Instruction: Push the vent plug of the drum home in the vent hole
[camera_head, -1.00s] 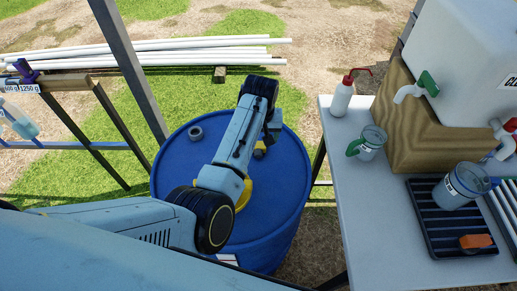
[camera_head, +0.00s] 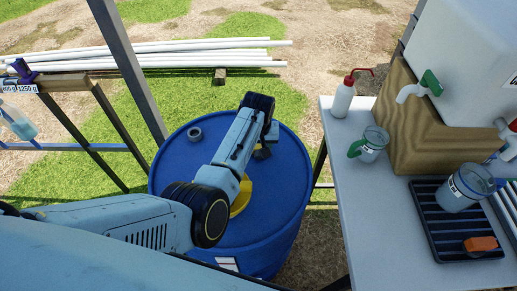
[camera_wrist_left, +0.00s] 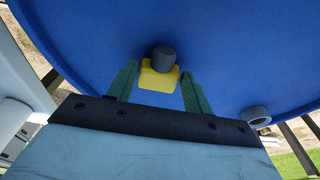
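The blue drum (camera_head: 180,185) stands upright in the middle of the head view. My left gripper (camera_head: 264,148) is over the right part of its top, tilted downward. In the left wrist view its two green fingers (camera_wrist_left: 160,84) are apart, with the yellow block of the vent plug (camera_wrist_left: 157,80) filling the space between their tips. A dark grey cylinder (camera_wrist_left: 163,57) is at the block's far side, against the blue top. The vent hole is not visible, so I cannot tell how deep the plug sits. My right gripper is not in view.
A grey ring fitting (camera_head: 195,133) stands on the drum's far left. A yellow round part (camera_head: 241,198) is half hidden under my arm. A table (camera_head: 352,200) with a wash bottle (camera_head: 342,101), mugs and a black tray (camera_head: 440,235) is to the right. A metal post (camera_head: 130,70) rises behind.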

